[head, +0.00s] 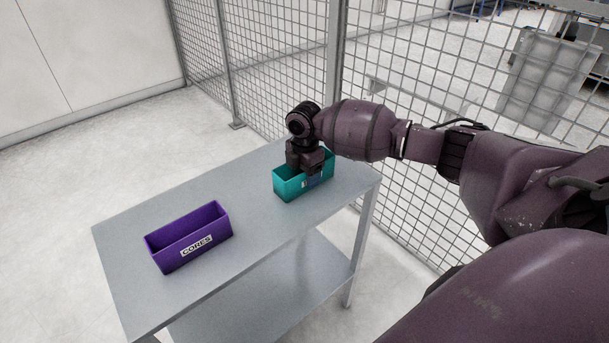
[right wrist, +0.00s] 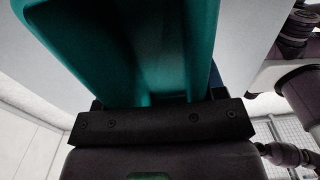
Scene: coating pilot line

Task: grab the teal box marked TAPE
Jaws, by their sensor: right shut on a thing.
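The teal box (head: 290,187) stands upright and open-topped on the grey table, near its far right end. In the right wrist view the teal box (right wrist: 85,50) fills the upper middle, right against the dark gripper body. My left gripper is not in view.
A purple open box (head: 162,257) marked CORES stands on the table (head: 250,237) at the left. Bare tabletop lies between the two boxes. A wire mesh fence (head: 270,60) runs close behind the table. A lower shelf (head: 290,285) shows beneath.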

